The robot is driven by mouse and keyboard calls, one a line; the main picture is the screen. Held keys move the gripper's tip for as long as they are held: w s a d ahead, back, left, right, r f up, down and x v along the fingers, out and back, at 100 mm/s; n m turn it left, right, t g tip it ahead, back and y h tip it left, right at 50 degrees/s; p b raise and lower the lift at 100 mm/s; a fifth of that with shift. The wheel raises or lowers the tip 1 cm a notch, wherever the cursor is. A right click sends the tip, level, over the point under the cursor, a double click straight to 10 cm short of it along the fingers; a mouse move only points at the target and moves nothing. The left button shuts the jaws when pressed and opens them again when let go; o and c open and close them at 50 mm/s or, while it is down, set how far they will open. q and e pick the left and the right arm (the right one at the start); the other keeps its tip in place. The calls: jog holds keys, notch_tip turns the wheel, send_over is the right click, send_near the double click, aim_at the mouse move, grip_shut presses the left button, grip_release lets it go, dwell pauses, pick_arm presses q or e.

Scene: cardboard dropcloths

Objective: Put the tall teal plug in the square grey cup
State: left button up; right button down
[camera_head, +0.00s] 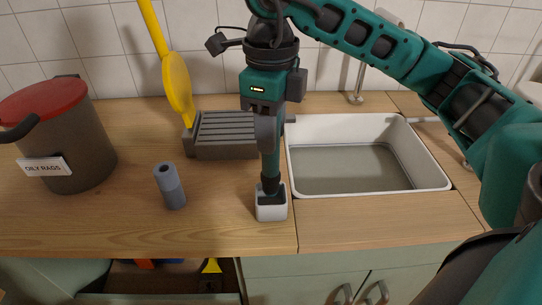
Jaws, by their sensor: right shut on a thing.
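My right gripper (269,182) reaches straight down over the counter, its fingers shut. A narrow teal upright piece (272,161) shows at the fingers, which I take for the tall teal plug; it is close in colour to my arm and partly hidden. The square grey cup (272,212), pale outside and dark at the top, stands upright on the wood near the counter's front edge. The dark lower tip at my gripper meets the cup's opening in the picture; how deep anything sits inside is hidden. My left gripper is not in view.
A white-rimmed sink (369,191) lies right of the cup. A grey ribbed block (225,152) and yellow brush (177,85) stand behind. A blue-grey hollow cylinder (171,188) and red-lidded bin (62,150) are left. Bare wood lies between cylinder and cup.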

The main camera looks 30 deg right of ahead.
notch_tip(320, 180, down, 5)
jog(key=shift+r, duration=0.15)
jog(key=shift+b, duration=0.3)
jog(key=c, duration=0.8)
grip_release()
